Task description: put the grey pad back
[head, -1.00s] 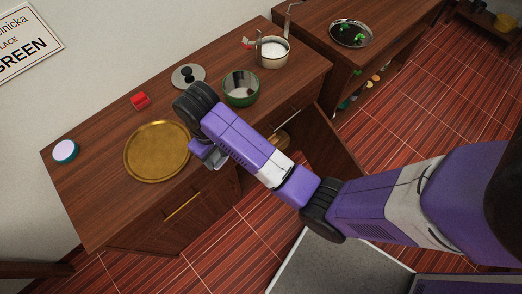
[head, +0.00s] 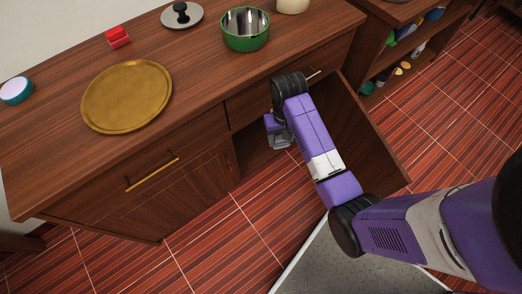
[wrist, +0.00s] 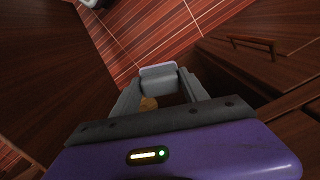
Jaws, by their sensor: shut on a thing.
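The grey pad (wrist: 158,76) shows in the wrist view as a light grey block between my fingertips. My gripper (wrist: 158,82) is shut on it, with a finger on either side. In the head view my gripper (head: 282,142) is low in front of the counter, at the mouth of the open cabinet (head: 258,162) and left of its open door (head: 358,125). The pad cannot be told clearly from the fingers there.
On the counter are a round gold tray (head: 127,97), a green pot (head: 245,30), a lid (head: 182,16), a red item (head: 118,37) and a blue-rimmed round item (head: 16,91). A small yellowish thing (wrist: 148,103) shows between my fingers.

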